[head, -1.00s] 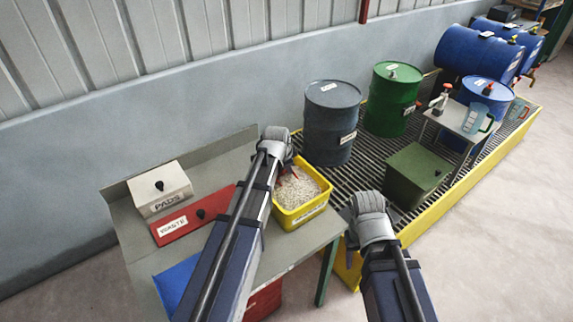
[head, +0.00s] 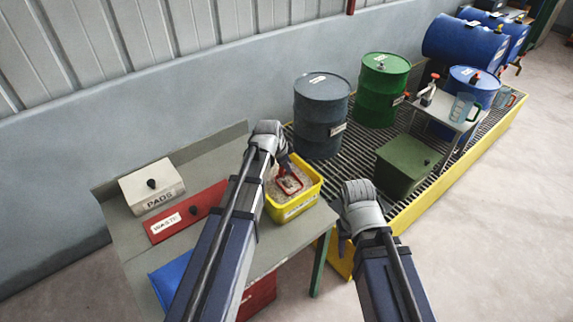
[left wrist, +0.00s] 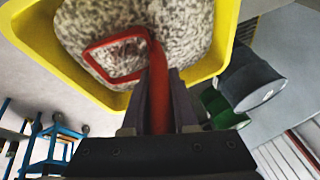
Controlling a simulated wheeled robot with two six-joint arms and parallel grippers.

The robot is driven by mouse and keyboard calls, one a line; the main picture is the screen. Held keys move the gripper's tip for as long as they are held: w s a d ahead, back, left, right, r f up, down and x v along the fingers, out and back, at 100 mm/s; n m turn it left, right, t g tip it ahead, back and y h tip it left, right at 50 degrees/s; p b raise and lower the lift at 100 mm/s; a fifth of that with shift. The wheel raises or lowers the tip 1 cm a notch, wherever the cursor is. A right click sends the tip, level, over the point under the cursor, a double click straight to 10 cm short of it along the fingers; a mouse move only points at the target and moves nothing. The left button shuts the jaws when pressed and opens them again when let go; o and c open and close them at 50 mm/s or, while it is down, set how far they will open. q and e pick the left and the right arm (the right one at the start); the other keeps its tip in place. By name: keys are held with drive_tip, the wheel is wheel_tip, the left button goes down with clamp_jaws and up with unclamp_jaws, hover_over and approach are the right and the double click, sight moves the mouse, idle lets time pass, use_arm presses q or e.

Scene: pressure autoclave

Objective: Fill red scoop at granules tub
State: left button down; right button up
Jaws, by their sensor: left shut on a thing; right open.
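The yellow granules tub (head: 292,208) stands on the grey bench and holds pale speckled granules (left wrist: 190,30). The red scoop (head: 290,184) is at the tub's opening, over or in the granules. In the left wrist view the red scoop (left wrist: 118,48) shows its rim, with granule texture inside it; I cannot tell how full it is. My left gripper (head: 282,160) is shut on the scoop's red handle, which shows between its fingers in the left wrist view (left wrist: 159,95). My right gripper (head: 345,228) is open and empty, right of the bench.
A white PADS box (head: 152,188) and a red WASTE box (head: 185,212) sit on the bench (head: 135,240), left of the tub. Grey (head: 320,110) and green (head: 382,90) drums and a dark green box (head: 408,165) stand on the yellow-edged grating to the right.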

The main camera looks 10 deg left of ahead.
use_arm(q)
drive_tip(key=shift+w+a+r+h, duration=0.15)
drive_tip(key=shift+w+a+h, duration=0.2)
drive_tip(key=shift+w+h, duration=0.1)
drive_tip(key=shift+r+g+p, duration=0.25)
drive_tip(key=shift+g+p, duration=0.1)
drive_tip(key=shift+g, duration=0.05)
drive_tip(key=w+a+r+h+p, duration=0.1)
drive_tip(key=w+a+r+p, duration=0.1)
drive_tip(key=r+p, duration=0.7)
drive_tip(key=shift+a+r+n+g+p, duration=0.3)
drive_tip(key=shift+a+g, duration=0.1)
drive_tip(key=shift+a, duration=0.2)
